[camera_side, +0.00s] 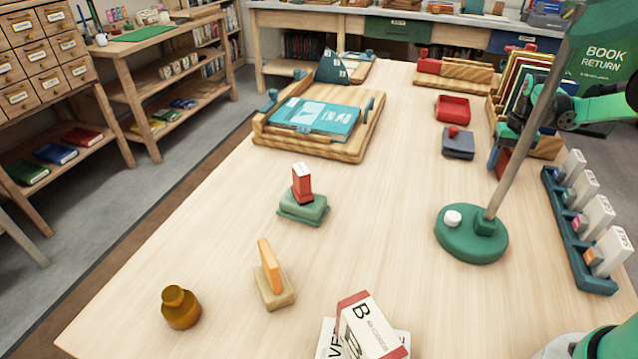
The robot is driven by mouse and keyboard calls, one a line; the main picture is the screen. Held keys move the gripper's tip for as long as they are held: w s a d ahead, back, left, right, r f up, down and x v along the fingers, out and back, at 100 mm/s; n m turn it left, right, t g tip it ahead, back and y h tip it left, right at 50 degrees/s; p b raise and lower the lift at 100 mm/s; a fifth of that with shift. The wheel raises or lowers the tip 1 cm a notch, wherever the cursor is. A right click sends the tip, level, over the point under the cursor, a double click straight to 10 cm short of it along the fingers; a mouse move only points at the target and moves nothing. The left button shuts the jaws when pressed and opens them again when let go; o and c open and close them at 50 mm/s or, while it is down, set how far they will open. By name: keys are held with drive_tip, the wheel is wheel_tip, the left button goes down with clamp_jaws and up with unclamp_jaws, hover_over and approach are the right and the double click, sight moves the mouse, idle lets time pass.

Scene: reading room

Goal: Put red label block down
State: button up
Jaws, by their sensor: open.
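The red label block (302,184), with a pale top face, stands upright on a green base (303,208) in the middle left of the table. My gripper (541,108) is at the upper right, behind the lamp pole and near the slotted rack. It is open, far from the red block, and the pole partly hides it. I see nothing held in it. An orange block (268,255) stands on a tan base (274,288) nearer the front.
A green-based lamp (471,240) stands at the right, beside a blue rack (577,240) of white label holders. A brown jar (180,307) and white-and-red boxes (365,328) are at the front. A wooden press (325,152) lies behind. The table centre is clear.

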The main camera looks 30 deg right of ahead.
sight(508, 153)
drive_tip(key=shift+o, duration=0.4)
drive_tip(key=shift+r, duration=2.8)
drive_tip(key=shift+f, duration=3)
clamp_jaws()
